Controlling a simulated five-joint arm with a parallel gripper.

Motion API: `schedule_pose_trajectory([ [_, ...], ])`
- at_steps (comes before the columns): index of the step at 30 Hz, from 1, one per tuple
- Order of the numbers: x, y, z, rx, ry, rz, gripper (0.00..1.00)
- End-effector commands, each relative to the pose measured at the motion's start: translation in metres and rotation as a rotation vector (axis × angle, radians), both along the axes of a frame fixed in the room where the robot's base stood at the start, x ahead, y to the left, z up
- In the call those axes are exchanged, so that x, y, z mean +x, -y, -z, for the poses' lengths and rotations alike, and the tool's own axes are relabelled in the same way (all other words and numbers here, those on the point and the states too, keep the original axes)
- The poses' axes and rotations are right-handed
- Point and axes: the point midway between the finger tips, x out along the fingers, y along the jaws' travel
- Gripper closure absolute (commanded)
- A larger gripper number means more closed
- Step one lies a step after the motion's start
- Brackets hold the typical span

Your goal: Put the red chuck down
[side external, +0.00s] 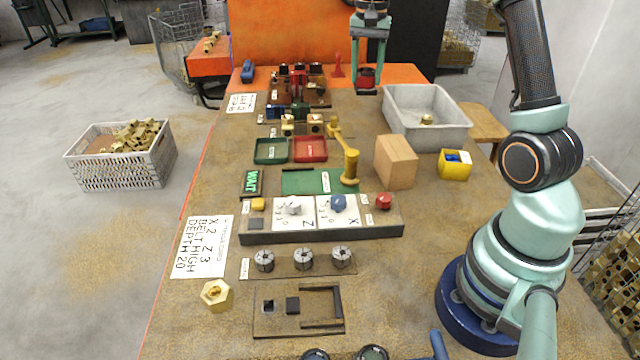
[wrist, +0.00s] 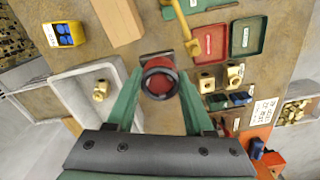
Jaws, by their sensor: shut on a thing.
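The red chuck (wrist: 160,84) is a round red piece with a dark ring, held between the two green fingers of my gripper (wrist: 158,95). In the side external view the chuck (side external: 367,79) is at the far right of the bench, low between the fingers of my gripper (side external: 368,68), which points down. A dark flat patch (side external: 366,92) shows right under it. I cannot tell whether the chuck touches it. In the wrist view part of a dark plate shows just beyond the chuck.
A grey bin (side external: 462,130) with a brass part stands close by in front. A red cone (side external: 338,68) and a rack with a red fixture (side external: 298,88) are to the left. Green (side external: 271,151) and red (side external: 310,149) trays, a yellow lever (side external: 349,165) and a wooden block (side external: 396,162) stand nearer.

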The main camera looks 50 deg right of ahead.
Motion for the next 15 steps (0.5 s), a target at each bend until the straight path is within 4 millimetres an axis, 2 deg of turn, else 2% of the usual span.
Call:
schedule_pose_trajectory([
  [5, -0.001, -0.021, -0.008, -0.001, 0.003, -0.089, 1.0],
  [10, -0.011, -0.076, -0.005, -0.002, 0.003, -0.331, 1.0],
  [15, -0.035, -0.137, 0.005, -0.001, 0.003, -0.632, 1.0],
])
